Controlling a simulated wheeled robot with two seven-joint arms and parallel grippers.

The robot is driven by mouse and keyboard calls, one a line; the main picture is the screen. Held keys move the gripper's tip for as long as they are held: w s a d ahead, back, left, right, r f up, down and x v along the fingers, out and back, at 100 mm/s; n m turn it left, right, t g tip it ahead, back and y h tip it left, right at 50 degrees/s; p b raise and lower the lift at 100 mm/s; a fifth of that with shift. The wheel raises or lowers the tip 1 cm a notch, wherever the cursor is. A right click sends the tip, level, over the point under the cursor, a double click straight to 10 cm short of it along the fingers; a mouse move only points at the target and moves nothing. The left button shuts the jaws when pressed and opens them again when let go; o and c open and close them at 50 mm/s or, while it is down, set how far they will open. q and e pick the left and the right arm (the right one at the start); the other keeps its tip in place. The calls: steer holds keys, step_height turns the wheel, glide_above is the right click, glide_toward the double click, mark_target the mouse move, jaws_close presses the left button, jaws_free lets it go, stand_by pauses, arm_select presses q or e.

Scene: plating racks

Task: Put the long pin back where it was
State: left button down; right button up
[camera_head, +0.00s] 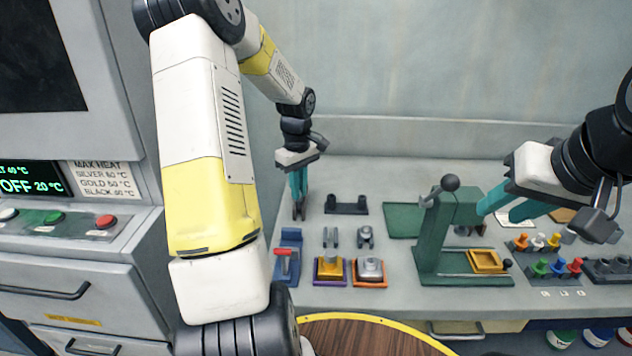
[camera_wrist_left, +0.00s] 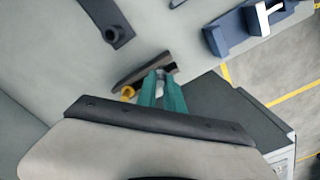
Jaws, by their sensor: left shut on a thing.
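My left gripper (camera_head: 299,208) points down over the back left of the bench, left of a dark two-post cradle (camera_head: 346,208). In the left wrist view its teal fingers (camera_wrist_left: 161,82) are closed on a dark, narrow piece, which I take to be the long pin (camera_wrist_left: 140,74). A small orange ring shows at one end of it. The fingers cover part of the piece, and in the head view it is barely visible. The cradle also shows in the left wrist view (camera_wrist_left: 104,20), apart from the piece. My right gripper (camera_head: 508,206) is open beside the green press, with nothing seen between its fingers.
A green press (camera_head: 432,235) with a ball-topped lever stands mid-right. A blue fixture with a red handle (camera_head: 284,255), purple (camera_head: 329,280) and orange (camera_head: 370,284) trays stand at the front. Coloured pegs (camera_head: 540,266) stand at right. A round wooden table (camera_head: 365,338) is in front.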

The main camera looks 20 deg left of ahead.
arm_select(q)
steer(key=shift+f, duration=0.4)
steer(key=shift+f, duration=0.15)
steer(key=shift+f, duration=0.15)
steer(key=c, duration=1.5)
jaws_free()
step_height(320, 180, up, 12)
steer(key=s+d+r+m+t, duration=0.3)
steer(key=s+d+r+m, duration=0.35)
steer(key=s+r, duration=0.35)
steer(key=s+d+m+t, duration=0.1)
steer(key=s+d+m, duration=0.1)
steer(key=s, duration=0.2)
steer(key=s+d+m+t+h, duration=0.1)
steer(key=s+d+m, duration=0.1)
steer(key=s, duration=0.2)
steer(key=s+d+m+t+h, duration=0.1)
steer(key=s+d+m, duration=0.1)
steer(key=s, duration=0.3)
steer(key=shift+d+f, duration=0.15)
steer(key=shift+f, duration=0.1)
